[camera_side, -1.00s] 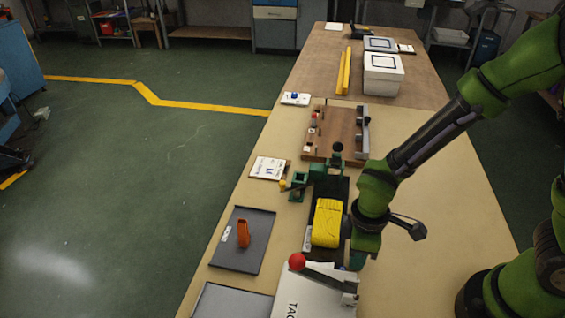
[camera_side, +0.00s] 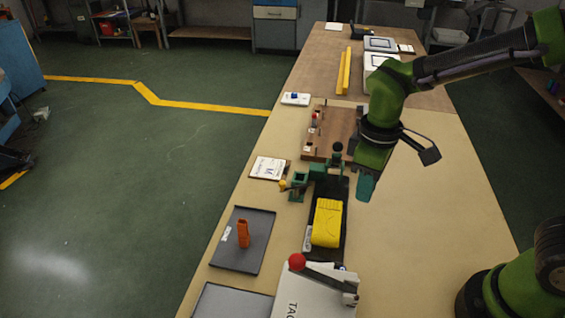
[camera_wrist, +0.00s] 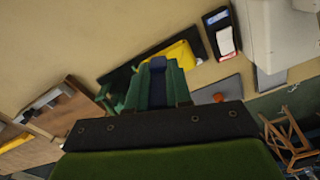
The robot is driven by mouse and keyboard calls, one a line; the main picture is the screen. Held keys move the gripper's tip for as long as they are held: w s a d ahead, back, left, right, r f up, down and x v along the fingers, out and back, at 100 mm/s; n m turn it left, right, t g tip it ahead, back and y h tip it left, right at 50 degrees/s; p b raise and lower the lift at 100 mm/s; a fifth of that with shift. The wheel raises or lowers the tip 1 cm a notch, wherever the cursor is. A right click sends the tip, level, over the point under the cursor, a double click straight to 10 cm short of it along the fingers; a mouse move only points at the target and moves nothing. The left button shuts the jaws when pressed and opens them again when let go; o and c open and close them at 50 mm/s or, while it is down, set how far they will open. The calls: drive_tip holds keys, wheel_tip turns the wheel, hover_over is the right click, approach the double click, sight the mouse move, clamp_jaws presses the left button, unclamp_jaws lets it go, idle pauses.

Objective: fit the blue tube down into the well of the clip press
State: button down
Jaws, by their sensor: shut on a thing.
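My gripper (camera_side: 366,188) hangs over the table, to the right of the black board. In the wrist view its green fingers (camera_wrist: 157,88) are shut on the dark blue tube (camera_wrist: 157,66). The tube cannot be made out in the side view. A green fixture with a black knob (camera_side: 337,147) and a square open block (camera_side: 298,186), which looks like the clip press, stands left of my gripper. The gripper is apart from it. The inside of its well is too small to see clearly. Part of the fixture shows in the wrist view (camera_wrist: 112,97).
A yellow folded item (camera_side: 327,222) lies on the black board (camera_side: 338,190). A white press with a red ball lever (camera_side: 297,262) stands at the front. A dark tray (camera_side: 256,257) holds an orange piece (camera_side: 243,233). A wooden rack (camera_side: 341,120) stands behind. The table's right side is clear.

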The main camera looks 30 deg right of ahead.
drive_tip(key=w+d+r+m, duration=0.5)
drive_tip(key=w+d+r, duration=0.2)
drive_tip(key=d+r, duration=0.35)
drive_tip(key=w+a+f+m, duration=0.1)
drive_tip(key=w+a+m, duration=0.85)
drive_tip(key=w, duration=0.45)
wheel_tip(320, 180, down, 13)
drive_tip(key=shift+a, duration=0.4)
drive_tip(key=shift+f, duration=0.15)
drive_tip(key=shift+f, duration=2.85)
drive_tip(key=shift+f, duration=1.05)
